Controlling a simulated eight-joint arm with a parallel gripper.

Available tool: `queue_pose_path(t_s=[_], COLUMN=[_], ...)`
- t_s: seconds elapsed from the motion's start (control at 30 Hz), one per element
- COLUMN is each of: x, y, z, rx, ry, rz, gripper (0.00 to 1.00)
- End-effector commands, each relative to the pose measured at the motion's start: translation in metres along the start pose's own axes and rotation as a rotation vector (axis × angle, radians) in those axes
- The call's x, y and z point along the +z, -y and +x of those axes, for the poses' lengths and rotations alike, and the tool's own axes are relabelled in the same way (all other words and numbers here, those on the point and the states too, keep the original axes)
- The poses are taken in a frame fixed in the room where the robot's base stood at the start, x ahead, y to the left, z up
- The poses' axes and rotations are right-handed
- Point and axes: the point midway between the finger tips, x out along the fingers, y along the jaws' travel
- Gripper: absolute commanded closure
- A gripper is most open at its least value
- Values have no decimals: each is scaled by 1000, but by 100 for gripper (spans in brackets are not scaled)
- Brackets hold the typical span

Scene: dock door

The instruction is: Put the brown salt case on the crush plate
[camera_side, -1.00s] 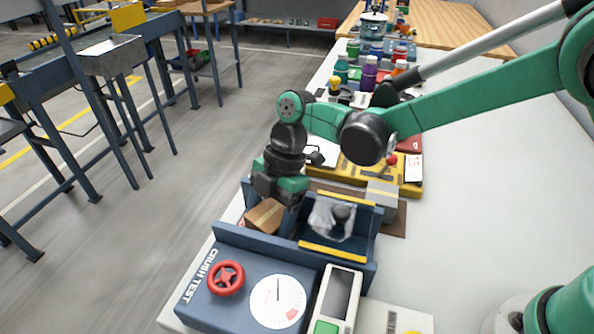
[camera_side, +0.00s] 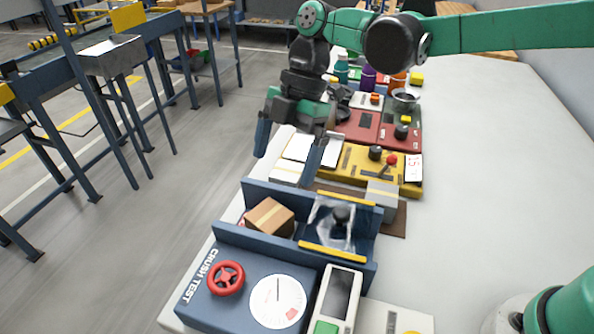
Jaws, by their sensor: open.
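The brown salt case (camera_side: 269,217) is a small cardboard box with a lighter tape strip. It sits in the left part of the blue crush test machine (camera_side: 228,234), between its two long walls, and is slightly turned. Beside it on the right is a clear-shielded press part (camera_side: 338,226) with a dark knob and yellow bars; I cannot tell how much of the crush plate shows under it. My gripper (camera_side: 288,165) is open and empty, fingers pointing down, above and behind the case and apart from it.
A red handwheel (camera_side: 226,278), a dial (camera_side: 277,301) and a handheld meter (camera_side: 338,299) are at the machine's front. A yellow control panel (camera_side: 366,168) and a grey box (camera_side: 381,194) stand behind it. The white table (camera_side: 470,170) is clear on the right.

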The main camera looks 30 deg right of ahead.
Motion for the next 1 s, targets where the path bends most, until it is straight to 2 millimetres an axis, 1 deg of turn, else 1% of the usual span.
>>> queue_pose_path(t_s=[0.03,0.17,0.27,0.37,0.47,0.5,0.57,0.6,0.7,0.83,0.9,1.0], x=[0,1,6,19,39,47,60,69,89,108,116,121], y=[0,1,6,19,42,52,69,80,105,130,139,146], z=[-7,-18,-27,-39,-54,-58,-63,-65,-67,-63,-60,-58], rx=[0,3,31,112,245,308,408,475,640,814,880,936], ry=[0,2,19,54,87,93,92,83,40,-44,-87,-131], rz=[1,7,82,274,564,690,875,995,1264,1522,1613,1689], gripper=[0,0,0,0,0,0,0,0,0,0,0,0])
